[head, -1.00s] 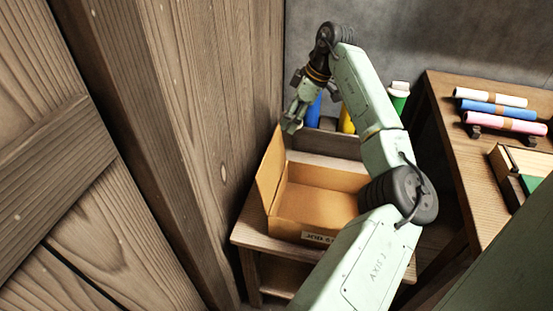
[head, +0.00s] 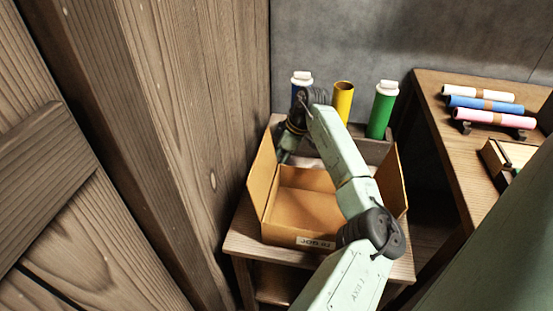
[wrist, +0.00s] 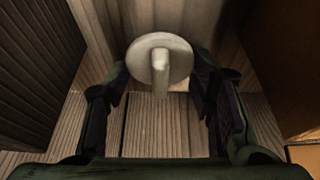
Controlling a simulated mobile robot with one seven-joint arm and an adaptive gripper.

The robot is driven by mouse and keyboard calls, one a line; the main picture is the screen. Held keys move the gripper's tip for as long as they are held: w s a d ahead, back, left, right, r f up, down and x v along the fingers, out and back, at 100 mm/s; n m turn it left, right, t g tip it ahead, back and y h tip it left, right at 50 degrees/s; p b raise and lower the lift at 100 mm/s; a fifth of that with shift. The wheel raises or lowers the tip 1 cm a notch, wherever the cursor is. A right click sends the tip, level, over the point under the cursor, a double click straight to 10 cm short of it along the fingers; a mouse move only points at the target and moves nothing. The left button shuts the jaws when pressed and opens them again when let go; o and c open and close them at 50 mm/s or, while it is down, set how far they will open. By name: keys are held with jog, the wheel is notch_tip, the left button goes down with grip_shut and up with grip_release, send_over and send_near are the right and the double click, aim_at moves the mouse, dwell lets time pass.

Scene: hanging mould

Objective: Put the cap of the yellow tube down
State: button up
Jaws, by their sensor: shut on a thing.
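The yellow tube (head: 343,103) stands upright behind the box in the head view, its top open and uncapped. Its pale round cap (wrist: 147,47), with a stem, shows between my fingers in the wrist view. My gripper (wrist: 160,75) is shut on the cap and holds it over wooden planks (wrist: 160,125). I cannot tell whether the cap touches them. In the head view my gripper (head: 284,155) is partly hidden by my arm and the box's left flap; the cap is not visible there.
An open cardboard box (head: 301,243) stands on a small wooden table (head: 243,243); its side (wrist: 303,126) is at right in the wrist view. Blue (head: 294,93) and green (head: 379,116) tubes wear white caps. A wooden wall (head: 215,120) is close on the left.

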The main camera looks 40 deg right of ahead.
jog(key=shift+f, duration=0.25)
jog(key=o, duration=0.8)
jog(key=shift+c, duration=0.2)
jog(key=b+v, duration=0.1)
jog(key=v, duration=1.1)
jog(key=shift+b, duration=0.35)
jog(key=shift+r, duration=0.15)
